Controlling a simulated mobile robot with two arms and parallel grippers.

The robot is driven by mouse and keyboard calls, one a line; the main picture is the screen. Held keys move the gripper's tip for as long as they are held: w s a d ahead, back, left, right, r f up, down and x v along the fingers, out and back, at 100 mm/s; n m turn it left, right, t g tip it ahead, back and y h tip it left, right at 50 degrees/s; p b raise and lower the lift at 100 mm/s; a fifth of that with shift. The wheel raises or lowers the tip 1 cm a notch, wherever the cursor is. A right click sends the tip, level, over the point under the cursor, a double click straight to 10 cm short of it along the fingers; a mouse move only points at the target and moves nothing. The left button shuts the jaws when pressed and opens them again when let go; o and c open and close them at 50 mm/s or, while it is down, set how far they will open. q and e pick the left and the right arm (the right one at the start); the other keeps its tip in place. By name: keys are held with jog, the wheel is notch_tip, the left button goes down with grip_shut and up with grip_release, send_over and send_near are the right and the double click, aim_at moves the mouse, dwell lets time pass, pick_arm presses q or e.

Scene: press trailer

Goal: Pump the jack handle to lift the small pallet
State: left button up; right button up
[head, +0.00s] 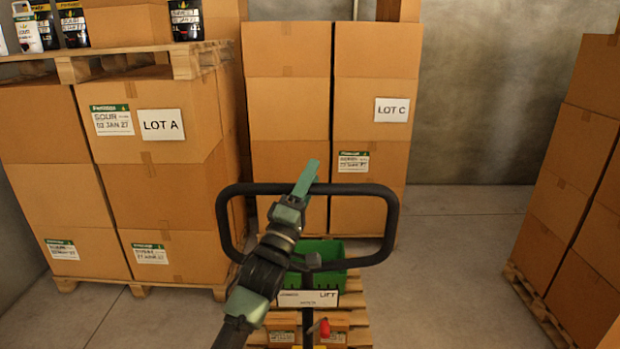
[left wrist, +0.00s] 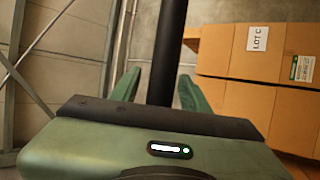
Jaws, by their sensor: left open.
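The jack handle (head: 393,225) is a black rounded loop standing in front of me in the head view. My left gripper (head: 306,178) is at the middle of its top bar. In the left wrist view the black bar (left wrist: 168,50) runs between the two green fingers of the left gripper (left wrist: 157,90), which are open with gaps beside the bar. The small pallet (head: 356,310) is low behind the handle, carrying a green crate (head: 325,250) and small cartons; my arm and the handle partly hide it. My right gripper is not in view.
Stacked cartons marked LOT A (head: 160,185) stand at left under a pallet (head: 140,62) with cans. Cartons marked LOT C (head: 372,100) stand behind the handle. More cartons (head: 570,180) stand on a pallet at right. Bare floor (head: 450,260) lies between.

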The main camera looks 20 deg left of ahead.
pick_arm(q)
grip_shut()
jog(key=shift+f, duration=0.1)
dwell(1.2)
